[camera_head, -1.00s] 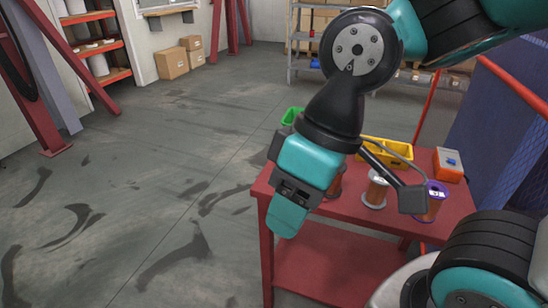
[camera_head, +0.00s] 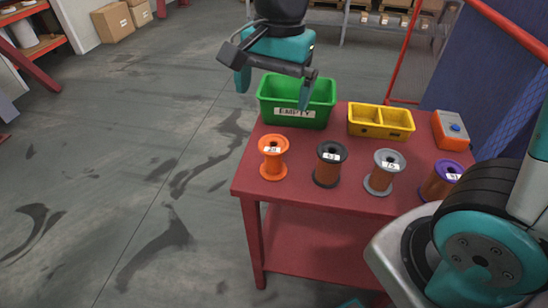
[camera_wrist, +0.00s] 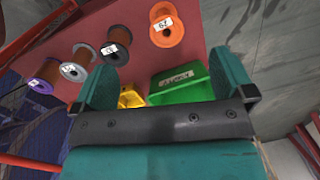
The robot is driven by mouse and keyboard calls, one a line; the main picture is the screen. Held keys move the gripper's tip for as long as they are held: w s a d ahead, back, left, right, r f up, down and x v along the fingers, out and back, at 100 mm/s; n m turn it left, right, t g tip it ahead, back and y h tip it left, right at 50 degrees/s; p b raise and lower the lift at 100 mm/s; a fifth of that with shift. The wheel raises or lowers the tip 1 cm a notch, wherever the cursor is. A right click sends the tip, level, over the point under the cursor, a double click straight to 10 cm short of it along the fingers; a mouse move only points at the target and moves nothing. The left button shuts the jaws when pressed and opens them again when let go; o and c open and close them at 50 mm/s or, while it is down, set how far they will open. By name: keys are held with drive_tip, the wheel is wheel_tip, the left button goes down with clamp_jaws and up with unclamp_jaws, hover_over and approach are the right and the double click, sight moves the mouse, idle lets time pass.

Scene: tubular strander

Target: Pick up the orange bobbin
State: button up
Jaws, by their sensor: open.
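The orange bobbin (camera_head: 272,157) stands upright at the left front of the red table (camera_head: 310,198), with a white number label. It also shows in the wrist view (camera_wrist: 167,25) near the top, beyond and between the fingertips. My gripper (camera_head: 274,90) is open and empty, above and behind the bobbin, over the green bin. Both fingers show in the wrist view (camera_wrist: 166,75), apart with nothing between them.
A black bobbin (camera_head: 329,164), a grey bobbin (camera_head: 384,172) and a purple bobbin (camera_head: 440,180) stand in a row to the right. Behind are a green bin (camera_head: 295,103) labelled EMPTY, a yellow divided tray (camera_head: 380,121) and an orange button box (camera_head: 452,130). Floor at left is clear.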

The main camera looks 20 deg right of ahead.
sight(272, 152)
drive_tip(key=w+f+m, duration=0.1)
drive_tip(key=f+m, duration=0.1)
drive_tip(key=f, duration=0.4)
drive_tip(key=w+d+f+m, duration=0.1)
drive_tip(key=f+m, duration=0.1)
drive_tip(key=f, duration=0.4)
drive_tip(key=w+f+m+h, duration=0.1)
drive_tip(key=f+m, duration=0.1)
drive_tip(key=f, duration=0.5)
drive_tip(key=shift+w+d, duration=0.2)
drive_tip(key=shift+w, duration=0.2)
drive_tip(key=c, duration=1)
